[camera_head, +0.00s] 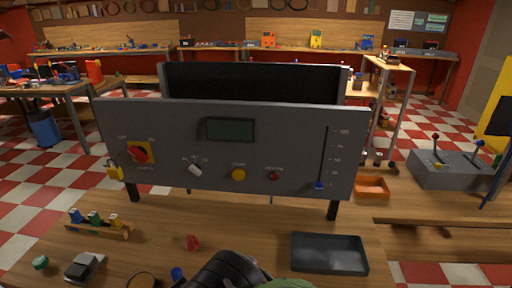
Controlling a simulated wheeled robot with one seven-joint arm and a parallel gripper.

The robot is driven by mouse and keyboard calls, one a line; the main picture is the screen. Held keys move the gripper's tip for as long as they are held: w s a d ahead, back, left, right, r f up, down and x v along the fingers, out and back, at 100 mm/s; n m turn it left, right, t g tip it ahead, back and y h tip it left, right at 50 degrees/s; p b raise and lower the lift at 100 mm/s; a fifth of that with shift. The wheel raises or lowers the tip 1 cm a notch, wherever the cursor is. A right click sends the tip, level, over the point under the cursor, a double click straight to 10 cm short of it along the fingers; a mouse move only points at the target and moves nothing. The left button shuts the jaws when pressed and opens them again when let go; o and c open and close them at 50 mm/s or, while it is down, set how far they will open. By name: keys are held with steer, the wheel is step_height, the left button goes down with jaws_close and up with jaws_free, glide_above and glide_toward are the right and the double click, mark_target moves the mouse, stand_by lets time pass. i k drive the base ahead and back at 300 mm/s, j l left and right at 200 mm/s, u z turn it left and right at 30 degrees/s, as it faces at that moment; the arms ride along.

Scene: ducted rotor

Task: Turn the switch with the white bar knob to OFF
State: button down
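The switch with the white bar knob (195,170) is on the lower left part of a grey upright control panel (300,140). Its bar looks slanted from upper left to lower right. Small labels sit around the top of the knob, too blurred to read surely, so I cannot tell which one it points at. Nothing touches the knob. A dark rounded shape at the bottom middle edge may be part of my arm; no gripper fingers show.
A red rotary switch (138,152) on a yellow plate, a padlock (115,171), a yellow button (238,174), a red button (274,176) and a blue slider (319,186) flank the knob. A black tray (329,253) and small parts lie on the wooden bench in front.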

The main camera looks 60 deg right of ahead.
mark_target(196, 169)
steer(key=z, duration=1.45)
steer(key=k+u, duration=0.15)
steer(key=j+u, duration=0.2)
steer(key=u, duration=0.2)
steer(key=j+u, duration=0.2)
steer(key=u, duration=0.15)
steer(key=j+u, duration=0.2)
steer(key=u, duration=0.2)
steer(key=i+u, duration=0.1)
steer(key=u, duration=0.3)
steer(key=i+u, duration=0.15)
steer(key=u, duration=0.25)
steer(key=i+l, duration=0.1)
steer(key=l, duration=0.5)
